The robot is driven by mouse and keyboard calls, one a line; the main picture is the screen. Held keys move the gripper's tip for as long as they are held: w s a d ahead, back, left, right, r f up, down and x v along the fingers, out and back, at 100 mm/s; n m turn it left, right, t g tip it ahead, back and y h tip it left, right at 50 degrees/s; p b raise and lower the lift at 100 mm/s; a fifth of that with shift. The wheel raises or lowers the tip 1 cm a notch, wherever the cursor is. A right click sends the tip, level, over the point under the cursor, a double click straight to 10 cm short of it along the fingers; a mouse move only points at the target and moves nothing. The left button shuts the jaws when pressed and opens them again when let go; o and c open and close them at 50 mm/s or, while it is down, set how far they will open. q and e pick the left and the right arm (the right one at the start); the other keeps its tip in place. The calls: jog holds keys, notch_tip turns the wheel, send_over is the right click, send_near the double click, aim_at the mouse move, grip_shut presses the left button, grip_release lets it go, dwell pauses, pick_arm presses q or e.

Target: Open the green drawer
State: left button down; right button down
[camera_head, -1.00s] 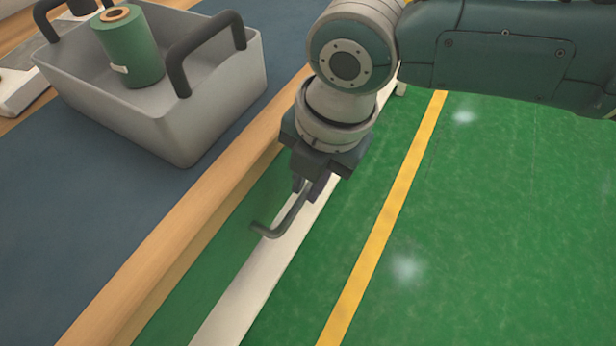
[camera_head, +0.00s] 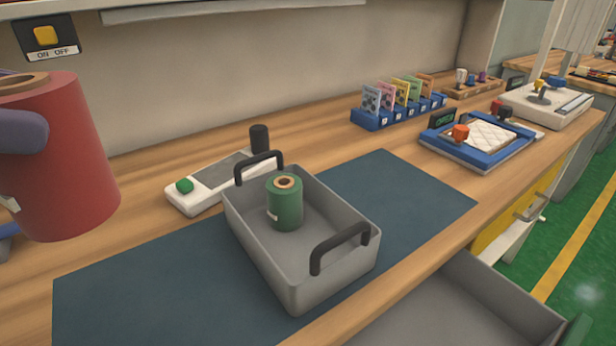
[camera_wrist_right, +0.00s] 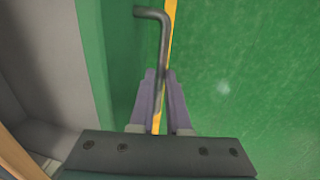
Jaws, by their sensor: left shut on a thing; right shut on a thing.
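The green drawer stands pulled out below the front edge of the bench. Its grey inside (camera_head: 460,312) and a corner of its green front (camera_head: 577,331) show at the bottom right of the head view. In the right wrist view the green front (camera_wrist_right: 94,60) runs along the left, with the grey inside beyond it. My right gripper (camera_wrist_right: 163,85) is shut on the dark bent drawer handle (camera_wrist_right: 166,38). My left gripper (camera_head: 22,130) is shut on a large red spool (camera_head: 70,165) at the left of the head view; only part of a finger shows.
A grey tote (camera_head: 300,262) with a green spool (camera_head: 286,205) stands on the blue mat (camera_head: 130,290). Blue card holders (camera_head: 370,120) and a blue tray (camera_head: 470,155) with a white pad stand farther right. Green floor (camera_head: 575,265) is clear.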

pick_arm(q)
jog(key=shift+r+p, duration=0.35)
jog(key=shift+r, duration=0.2)
pick_arm(e)
jog(key=shift+s+d, duration=0.85)
jog(key=shift+s, duration=0.2)
jog(key=shift+s+d, duration=0.85)
jog(key=shift+s, duration=0.2)
jog(key=c, duration=0.9)
grip_release()
pick_arm(q)
notch_tip(320, 180, up, 4)
jog(key=p, duration=0.4)
jog(key=shift+r, duration=0.25)
pick_arm(e)
jog(key=shift+s+d+r, duration=0.2)
jog(key=shift+s+r, duration=0.1)
jog(key=shift+r, duration=1.65)
jog(key=shift+s+d+r, duration=0.25)
jog(key=shift+r, duration=1.75)
jog(key=shift+s+d+r, duration=0.2)
jog(key=shift+s+r, duration=0.1)
jog(key=shift+r, duration=1.65)
